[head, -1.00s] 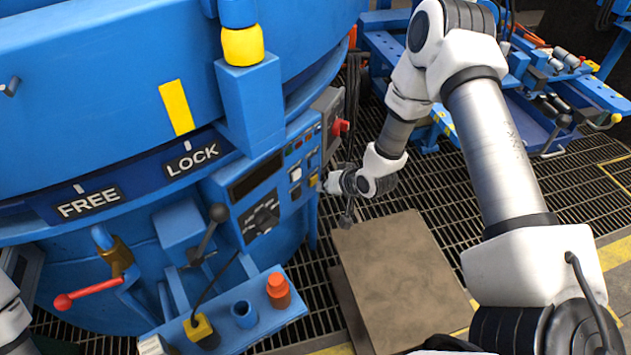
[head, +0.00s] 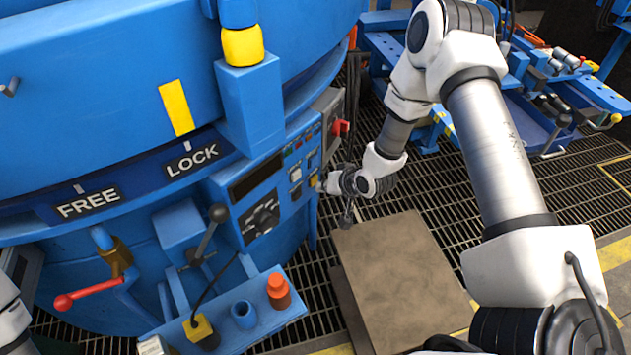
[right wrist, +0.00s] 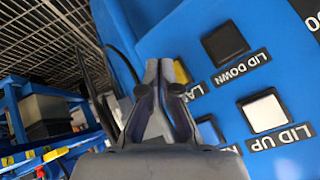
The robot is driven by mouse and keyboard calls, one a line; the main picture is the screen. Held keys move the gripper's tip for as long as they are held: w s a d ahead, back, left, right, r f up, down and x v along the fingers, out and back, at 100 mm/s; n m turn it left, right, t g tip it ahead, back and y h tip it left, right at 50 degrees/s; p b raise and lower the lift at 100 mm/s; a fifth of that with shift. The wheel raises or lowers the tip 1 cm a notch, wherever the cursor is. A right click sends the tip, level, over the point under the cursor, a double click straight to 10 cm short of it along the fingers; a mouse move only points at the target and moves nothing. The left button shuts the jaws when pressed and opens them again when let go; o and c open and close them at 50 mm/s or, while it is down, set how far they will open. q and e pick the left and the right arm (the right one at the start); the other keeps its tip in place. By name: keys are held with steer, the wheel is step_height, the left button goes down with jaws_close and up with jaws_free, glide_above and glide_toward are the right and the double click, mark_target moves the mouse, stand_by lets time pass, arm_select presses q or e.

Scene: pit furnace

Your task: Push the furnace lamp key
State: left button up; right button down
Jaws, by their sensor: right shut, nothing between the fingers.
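The furnace lamp key is taken to be the yellow key (right wrist: 182,71) in the right wrist view, beside a label of which only "LA" shows. My right gripper's fingers partly hide both. The key is a small yellow spot (head: 313,181) on the blue control panel (head: 285,205) in the head view. My right gripper (head: 322,184) is shut and empty, with its tips at the panel close to this key. The shut fingertips (right wrist: 158,66) overlap the key's left edge in the wrist view. I cannot tell whether they touch it. My left gripper is out of view.
A black LID DOWN key (right wrist: 222,45) and a white LID UP key (right wrist: 264,112) sit close by. A red knob (head: 341,128) juts from the panel's far end. A brown platform (head: 400,260) stands on the grating below my right arm.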

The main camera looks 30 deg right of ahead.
steer(key=shift+w+a, duration=0.1)
steer(key=shift+w, duration=0.3)
steer(key=shift+s, duration=0.45)
steer(key=s+d+p, duration=0.2)
steer(key=s+p, duration=0.1)
steer(key=s, duration=0.2)
steer(key=shift+s+d, duration=0.15)
steer(key=shift+s, duration=0.2)
